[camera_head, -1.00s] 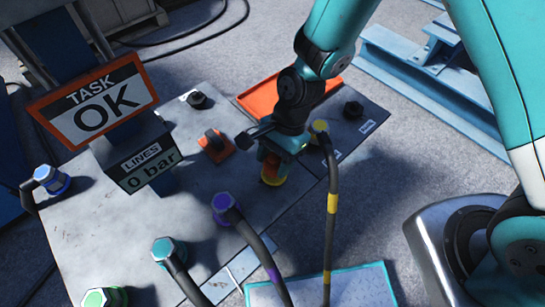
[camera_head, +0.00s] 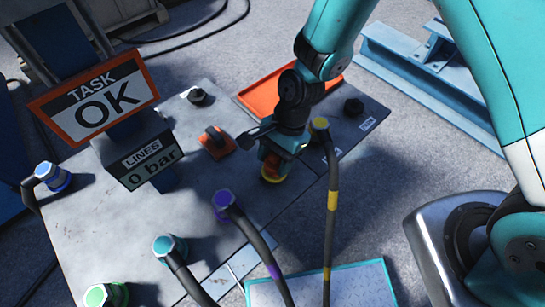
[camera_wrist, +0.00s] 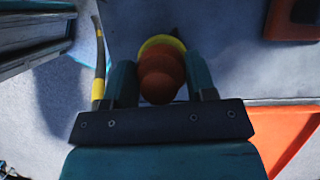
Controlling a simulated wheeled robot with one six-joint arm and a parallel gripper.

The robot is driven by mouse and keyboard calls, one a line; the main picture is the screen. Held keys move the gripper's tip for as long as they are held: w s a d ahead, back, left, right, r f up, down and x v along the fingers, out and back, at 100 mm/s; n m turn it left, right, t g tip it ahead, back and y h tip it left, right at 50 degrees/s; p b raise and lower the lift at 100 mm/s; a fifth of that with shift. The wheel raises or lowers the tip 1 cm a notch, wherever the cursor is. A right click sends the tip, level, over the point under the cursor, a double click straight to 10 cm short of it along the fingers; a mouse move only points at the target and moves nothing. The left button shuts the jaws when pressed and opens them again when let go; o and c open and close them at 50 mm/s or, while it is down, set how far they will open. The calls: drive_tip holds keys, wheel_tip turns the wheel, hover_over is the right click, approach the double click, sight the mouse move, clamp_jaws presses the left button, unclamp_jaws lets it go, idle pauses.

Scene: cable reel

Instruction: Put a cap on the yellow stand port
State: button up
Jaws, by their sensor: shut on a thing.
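An orange cap (camera_wrist: 160,75) sits between the two fingers of my gripper (camera_wrist: 160,68) in the wrist view. A yellow ring of the stand port (camera_wrist: 158,42) shows just beyond the cap, in line with it. In the head view my gripper (camera_head: 272,165) points down at the grey stand top, shut on the orange cap, right over the yellow port (camera_head: 273,180). The cap appears to be at or on the port; its seating is hidden by the fingers.
A yellow-ended hose (camera_head: 331,200) stands close right of my gripper. Purple (camera_head: 224,200), teal (camera_head: 168,248), green and blue connectors line the stand. An orange tray (camera_head: 262,92) lies behind. A sign (camera_head: 98,100) reads "TASK OK"; another (camera_head: 150,163) reads "LINES 0 bar".

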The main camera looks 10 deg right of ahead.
drive_tip(key=shift+f, duration=0.3)
drive_tip(key=o, duration=1.1)
drive_tip(key=p+v, duration=0.2)
drive_tip(key=v, duration=1.5)
drive_tip(key=shift+r, duration=0.3)
